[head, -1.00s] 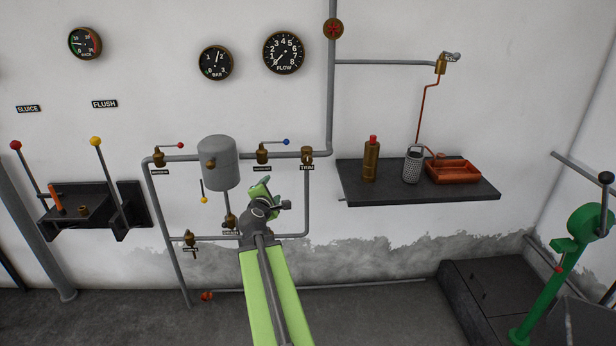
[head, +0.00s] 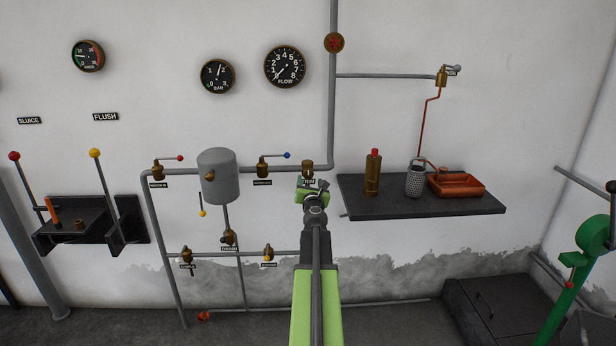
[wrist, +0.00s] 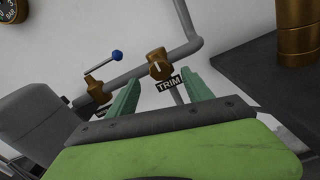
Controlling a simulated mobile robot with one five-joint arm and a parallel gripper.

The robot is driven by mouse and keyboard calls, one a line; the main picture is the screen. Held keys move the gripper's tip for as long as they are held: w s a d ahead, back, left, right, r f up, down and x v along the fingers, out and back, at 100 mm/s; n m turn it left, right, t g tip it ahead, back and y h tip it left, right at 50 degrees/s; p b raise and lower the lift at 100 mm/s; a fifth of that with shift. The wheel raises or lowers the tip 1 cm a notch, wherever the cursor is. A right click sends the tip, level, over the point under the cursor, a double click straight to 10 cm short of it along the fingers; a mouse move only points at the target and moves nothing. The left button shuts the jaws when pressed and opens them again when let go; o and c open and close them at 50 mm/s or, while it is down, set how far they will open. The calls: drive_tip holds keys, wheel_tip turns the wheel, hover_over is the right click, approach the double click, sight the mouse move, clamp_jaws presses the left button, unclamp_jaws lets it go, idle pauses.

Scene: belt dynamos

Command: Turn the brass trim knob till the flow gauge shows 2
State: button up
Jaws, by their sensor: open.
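The brass trim knob (head: 307,168) sits on the pipe right of the blue-tipped valve. In the wrist view the knob (wrist: 159,66) shows above its TRIM label, with a pale mark on its face. My gripper (head: 312,186) is just below the knob in the head view. In the wrist view its green fingers (wrist: 161,80) are spread and empty, with the knob ahead between their tips; they seem not to touch it. The flow gauge (head: 285,67) is a round black dial, its needle pointing lower left, near the low end of the scale.
A dark shelf (head: 420,205) to the right holds a brass bottle (head: 373,174), a perforated canister (head: 415,180) and an orange tray (head: 456,186). A grey tank (head: 218,177) and the blue-tipped valve lever (head: 275,157) are left of the knob.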

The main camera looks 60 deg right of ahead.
sight(309, 174)
drive_tip(key=x, duration=0.7)
drive_tip(key=shift+d, duration=0.15)
